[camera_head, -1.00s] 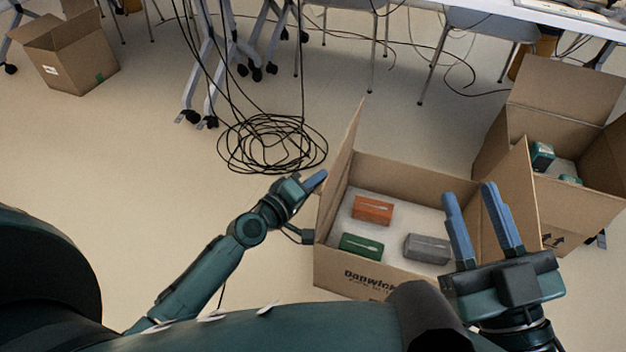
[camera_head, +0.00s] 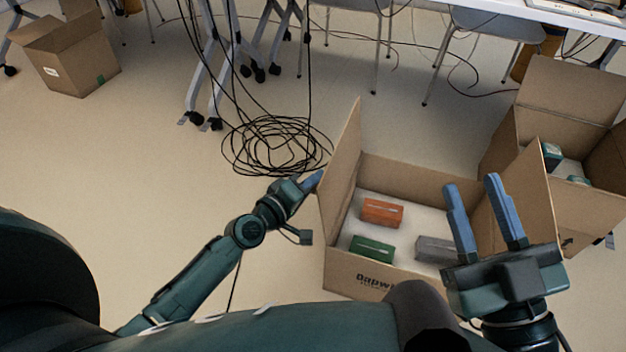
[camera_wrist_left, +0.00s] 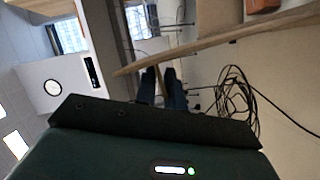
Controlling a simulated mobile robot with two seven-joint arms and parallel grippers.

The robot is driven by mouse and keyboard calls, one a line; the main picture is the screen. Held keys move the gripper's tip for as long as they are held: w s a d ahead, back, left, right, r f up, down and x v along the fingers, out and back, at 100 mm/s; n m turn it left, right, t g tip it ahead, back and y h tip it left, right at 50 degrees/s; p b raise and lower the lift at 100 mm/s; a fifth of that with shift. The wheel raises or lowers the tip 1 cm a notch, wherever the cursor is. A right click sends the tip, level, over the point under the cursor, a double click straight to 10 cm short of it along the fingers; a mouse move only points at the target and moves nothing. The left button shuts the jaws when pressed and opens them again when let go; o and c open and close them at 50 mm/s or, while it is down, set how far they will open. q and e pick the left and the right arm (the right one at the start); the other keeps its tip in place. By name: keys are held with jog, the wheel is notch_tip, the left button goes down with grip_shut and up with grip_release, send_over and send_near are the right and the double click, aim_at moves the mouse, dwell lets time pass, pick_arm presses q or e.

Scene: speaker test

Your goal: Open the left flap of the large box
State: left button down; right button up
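The large open cardboard box (camera_head: 385,290) stands on the floor at centre right, with orange, green and grey packages inside. Its left flap (camera_head: 342,160) stands up, leaning slightly outward; its edge crosses the left wrist view (camera_wrist_left: 225,38). The right flap (camera_head: 535,190) leans outward. My left gripper (camera_head: 313,181) is outside the box, left of the flap, with its tip close to the flap; contact cannot be told. My right gripper (camera_head: 474,185) is open and empty in front of the box's right side.
A second open box (camera_head: 560,100) stands close behind at the right. A coil of black cable (camera_head: 275,148) lies just beyond my left gripper. Another box (camera_head: 75,65) is at the far left. Chair and table legs stand at the back; the left floor is clear.

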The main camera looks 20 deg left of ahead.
pick_arm(q)
jog(key=c, duration=1.7)
grip_release()
jog(key=shift+f, duration=0.2)
jog(key=shift+o, duration=0.3)
jog(key=shift+r, duration=0.1)
pick_arm(e)
jog(key=shift+f, duration=0.1)
pick_arm(q)
jog(key=v, duration=1.3)
jog(key=shift+p, duration=0.35)
pick_arm(e)
jog(key=shift+s+a+f+m+g+h, duration=0.15)
jog(key=shift+f+m+g+h, duration=0.15)
jog(key=shift+f+m+h, duration=0.15)
pick_arm(q)
jog(key=shift+s, duration=0.1)
